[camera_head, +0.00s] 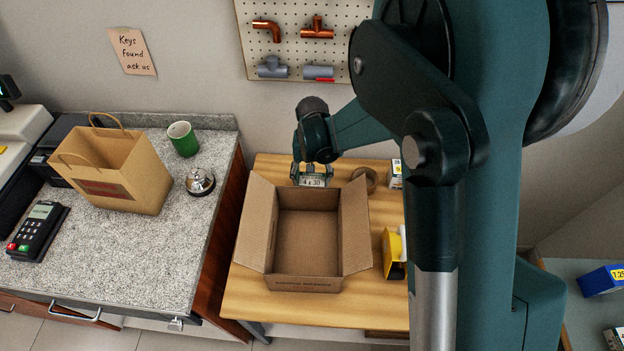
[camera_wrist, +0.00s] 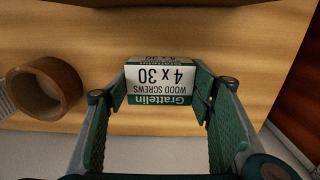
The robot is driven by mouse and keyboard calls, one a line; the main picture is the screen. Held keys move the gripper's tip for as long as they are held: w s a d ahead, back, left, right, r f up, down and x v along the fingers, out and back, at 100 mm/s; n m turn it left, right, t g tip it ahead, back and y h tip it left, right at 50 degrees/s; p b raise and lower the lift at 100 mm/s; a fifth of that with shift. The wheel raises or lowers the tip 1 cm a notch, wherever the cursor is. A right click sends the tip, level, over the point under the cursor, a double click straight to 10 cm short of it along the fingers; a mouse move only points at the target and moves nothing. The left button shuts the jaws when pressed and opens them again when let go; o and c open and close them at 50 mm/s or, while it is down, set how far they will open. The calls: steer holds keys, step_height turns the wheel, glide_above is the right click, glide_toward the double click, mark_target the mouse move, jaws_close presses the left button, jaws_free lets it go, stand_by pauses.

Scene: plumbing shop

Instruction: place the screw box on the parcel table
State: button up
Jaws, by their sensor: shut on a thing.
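The screw box (camera_head: 312,181) is small, white and green, labelled "4 x 30" wood screws. My gripper (camera_head: 313,172) is shut on it, behind the open carton at the back of the wooden parcel table (camera_head: 262,315). In the wrist view the screw box (camera_wrist: 160,84) sits between the two green fingers of my gripper (camera_wrist: 162,88), its label upside down. The table's wood (camera_wrist: 225,40) shows beyond it. I cannot tell whether the box touches the table or hangs just above it.
An open, empty carton (camera_head: 306,235) takes up the table's middle. A brown tape roll (camera_wrist: 45,88) lies near the screw box. A yellow tape dispenser (camera_head: 393,255) and another small box (camera_head: 396,174) are on the right. A stone-topped counter (camera_head: 165,255) adjoins on the left.

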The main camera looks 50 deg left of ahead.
mark_target(312, 179)
steer(key=shift+f, duration=0.1)
steer(key=o, duration=1)
step_height(312, 179, up, 12)
steer(key=shift+r+p, duration=0.15)
steer(key=shift+p, duration=0.35)
stand_by(0.5)
stand_by(0.4)
